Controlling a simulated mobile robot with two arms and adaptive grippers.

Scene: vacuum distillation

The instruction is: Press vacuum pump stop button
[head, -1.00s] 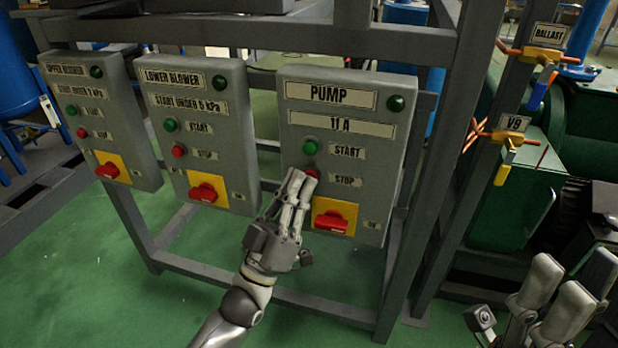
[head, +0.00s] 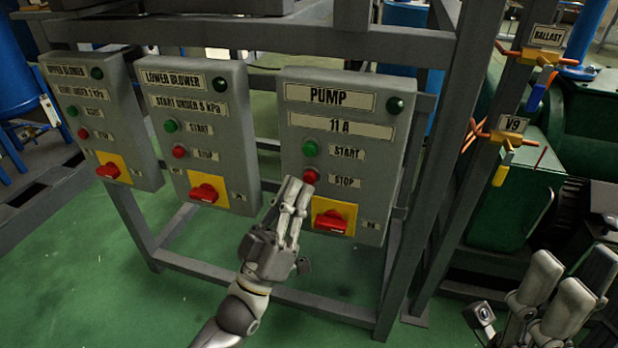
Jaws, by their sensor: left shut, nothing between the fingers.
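The grey PUMP box (head: 336,211) hangs on the metal frame at the middle of the head view. Its red stop button (head: 311,176) shows beside the STOP label, below the green start button (head: 310,148). My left gripper (head: 297,184) is shut and empty, with its fingertips just below and left of the stop button in the picture. I cannot tell whether they touch it. The PUMP lamp (head: 395,105) is dark green. My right gripper (head: 559,287) is at the lower right, with its fingers apart and nothing seen between them.
A red rotary switch (head: 331,222) on a yellow plate sits just below the stop button. The LOWER BLOWER box (head: 212,105) and UPPER BLOWER box (head: 121,120) hang to the left. A frame post (head: 437,170) stands at right, with valve V9 (head: 507,137) beyond it.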

